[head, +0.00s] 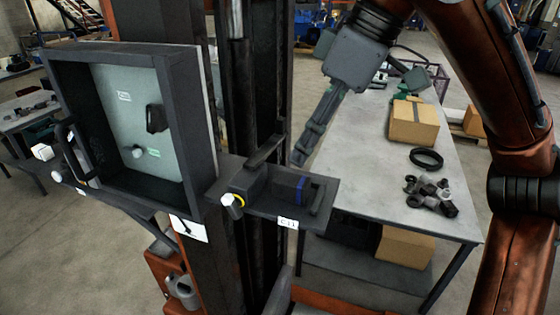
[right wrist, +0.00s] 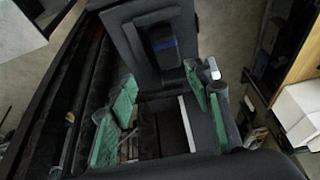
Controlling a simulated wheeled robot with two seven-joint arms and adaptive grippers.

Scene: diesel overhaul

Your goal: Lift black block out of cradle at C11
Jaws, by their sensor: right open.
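The black block (head: 270,185) lies in the dark cradle shelf (head: 262,208) that bears the C11 label (head: 288,223). It has a blue band at its right end, and a bar-like edge stands beside that end. In the right wrist view the block (right wrist: 163,38) with its blue band sits in the cradle beyond the fingers. My right gripper (head: 301,155) is just above and behind the cradle in the head view, apart from the block. Its green-padded fingers (right wrist: 160,108) are spread with nothing between them. My left gripper is not in view.
A dark open-fronted box (head: 190,120) with a pale panel stands left of the cradle. A table (head: 370,165) behind holds a cardboard box (head: 414,122), a black ring (head: 426,158) and several small dark parts.

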